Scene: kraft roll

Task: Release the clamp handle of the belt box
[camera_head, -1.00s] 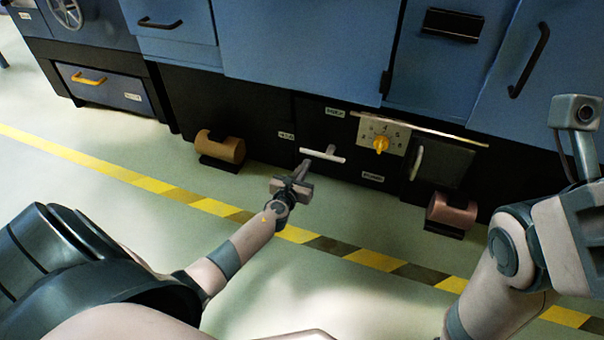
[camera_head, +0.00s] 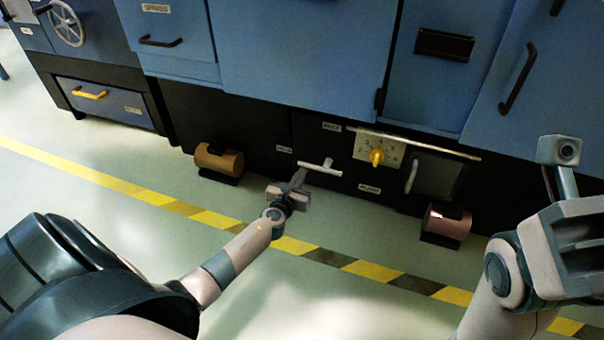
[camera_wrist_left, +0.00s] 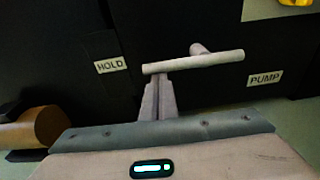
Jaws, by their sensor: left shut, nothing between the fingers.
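A pale T-shaped handle (camera_head: 322,168) stands out from the dark lower panel of the machine. In the left wrist view its bar (camera_wrist_left: 205,61) runs slightly tilted, higher at the right, with a short stem behind it. A HOLD label (camera_wrist_left: 111,65) is left of it and a PUMP label (camera_wrist_left: 264,78) to its lower right. My left gripper (camera_head: 302,172) is shut and empty, its fingertips (camera_wrist_left: 158,78) at the left part of the bar. I cannot tell whether they touch it. My right arm is at the right edge; its finger state is unclear.
A yellow knob (camera_head: 377,157) on a pale dial plate and a dark door with an upright handle (camera_head: 412,176) are to the right. A tan roll (camera_head: 219,160) and a copper roll (camera_head: 446,223) stick out low on either side. The striped floor is clear.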

